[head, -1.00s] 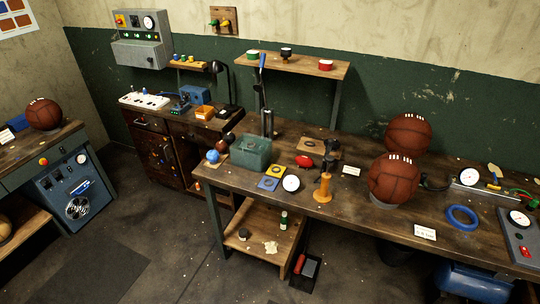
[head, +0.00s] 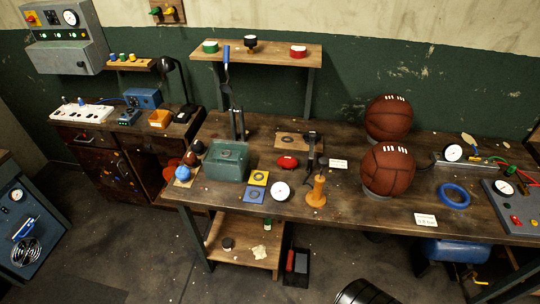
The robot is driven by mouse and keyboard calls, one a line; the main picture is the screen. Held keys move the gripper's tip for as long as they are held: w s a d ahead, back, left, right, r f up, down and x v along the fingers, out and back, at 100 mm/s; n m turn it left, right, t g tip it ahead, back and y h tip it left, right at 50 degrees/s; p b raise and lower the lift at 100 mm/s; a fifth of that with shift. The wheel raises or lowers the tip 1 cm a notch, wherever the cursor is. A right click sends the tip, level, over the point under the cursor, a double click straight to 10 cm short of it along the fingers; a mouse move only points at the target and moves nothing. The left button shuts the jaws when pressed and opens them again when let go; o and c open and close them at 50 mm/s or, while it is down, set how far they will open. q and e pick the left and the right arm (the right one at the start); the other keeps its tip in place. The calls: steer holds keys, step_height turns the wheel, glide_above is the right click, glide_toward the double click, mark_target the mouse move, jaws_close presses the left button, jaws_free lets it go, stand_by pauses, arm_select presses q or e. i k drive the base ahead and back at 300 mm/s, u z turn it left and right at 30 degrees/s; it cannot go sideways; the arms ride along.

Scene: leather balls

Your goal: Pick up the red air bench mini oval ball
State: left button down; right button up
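A small red oval ball (head: 288,162) lies on the long wooden workbench (head: 345,205), left of its middle. It has small pale markings and looks unobstructed from this view. It sits in front of a brown board with a dark ring (head: 293,140) and behind a white round dial (head: 280,191). Neither of my grippers shows in the head view, so I cannot see their state or their distance from the ball.
A green bin (head: 227,163) stands left of the ball. An orange stand (head: 317,191) with a dark upright thing behind it is close on the right. Two large brown balls (head: 388,169) stand farther right. A shelf (head: 262,53) overhangs the bench's back.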

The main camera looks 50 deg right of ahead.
mark_target(286, 161)
steer(key=z, duration=0.25)
steer(key=i, duration=0.65)
steer(key=z, duration=0.5)
